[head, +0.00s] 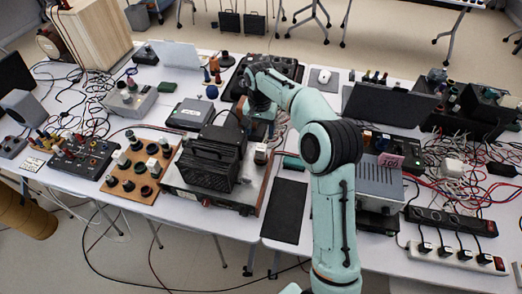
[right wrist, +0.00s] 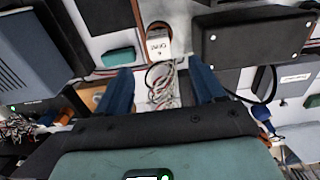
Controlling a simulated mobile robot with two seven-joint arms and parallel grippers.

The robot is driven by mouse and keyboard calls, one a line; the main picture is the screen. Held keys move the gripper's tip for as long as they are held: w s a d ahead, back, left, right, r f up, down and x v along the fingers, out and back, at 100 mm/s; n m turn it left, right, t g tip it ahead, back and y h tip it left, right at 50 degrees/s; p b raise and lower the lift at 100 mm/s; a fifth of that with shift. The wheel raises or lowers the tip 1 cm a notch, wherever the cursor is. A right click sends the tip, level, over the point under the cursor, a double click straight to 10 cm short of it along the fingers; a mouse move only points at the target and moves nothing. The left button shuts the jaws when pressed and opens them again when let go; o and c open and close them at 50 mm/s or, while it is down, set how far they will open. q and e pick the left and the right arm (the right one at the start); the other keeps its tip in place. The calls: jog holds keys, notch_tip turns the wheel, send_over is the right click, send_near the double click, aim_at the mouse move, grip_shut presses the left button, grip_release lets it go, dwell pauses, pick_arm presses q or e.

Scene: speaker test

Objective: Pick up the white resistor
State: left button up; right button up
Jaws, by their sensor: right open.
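A small white block with dark print on its face, which looks like the white resistor (right wrist: 157,47), shows ahead of my right gripper in the right wrist view. In the head view it seems to be the small pale block (head: 261,153) on the right end of the grey-topped device. My right gripper (right wrist: 161,88) is open, its two blue fingers apart with nothing held between them. The block lies beyond the fingertips, roughly centred in the gap. In the head view the right gripper (head: 258,125) hangs above the device, its fingers hard to make out. My left gripper is out of view.
A black ribbed box (head: 208,165) stands left of the block; a dark box (right wrist: 255,38) is close by in the wrist view. An orange board (head: 140,170) with pale and dark parts lies left. A dark pad (head: 285,210) lies right. Cables (head: 460,160) crowd the right table.

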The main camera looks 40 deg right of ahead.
aim_at(261, 147)
notch_tip(261, 147, down, 5)
jog(key=shift+s+r, duration=0.15)
jog(key=f, duration=0.5)
jog(key=shift+w+d+f, duration=0.2)
jog(key=shift+d+f, duration=0.05)
jog(key=shift+f, duration=0.1)
jog(key=c, duration=1.1)
